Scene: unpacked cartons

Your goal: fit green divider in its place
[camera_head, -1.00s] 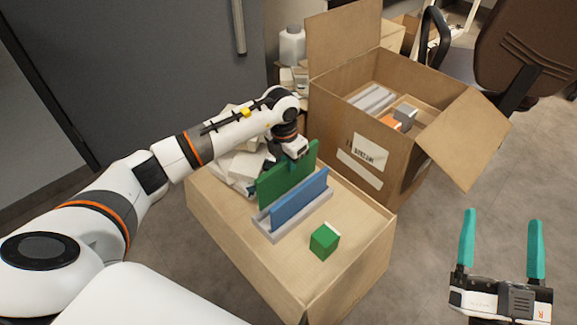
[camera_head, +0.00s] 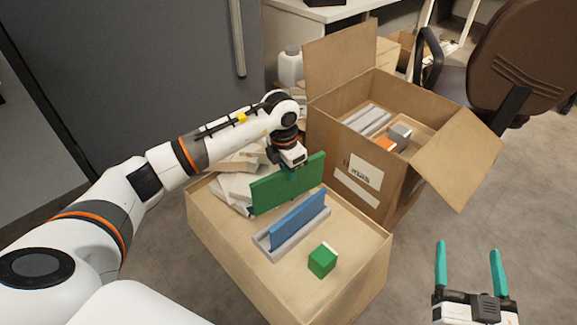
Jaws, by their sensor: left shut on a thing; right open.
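The green divider (camera_head: 288,185) is a flat upright panel in the head view. My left gripper (camera_head: 291,168) is shut on its top edge and holds it behind the grey slotted base (camera_head: 262,241). A blue divider (camera_head: 299,219) stands in that base. The green panel's lower edge appears raised above the box top; whether any part touches the base I cannot tell. My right gripper (camera_head: 470,272) is open and empty at the lower right, over the floor and away from the box.
A green cube (camera_head: 322,260) sits on the wooden box top (camera_head: 350,240) in front of the base. White crumpled packing (camera_head: 232,185) lies behind. An open carton (camera_head: 345,150) holding grey and orange pieces stands behind right. A chair (camera_head: 530,60) is at far right.

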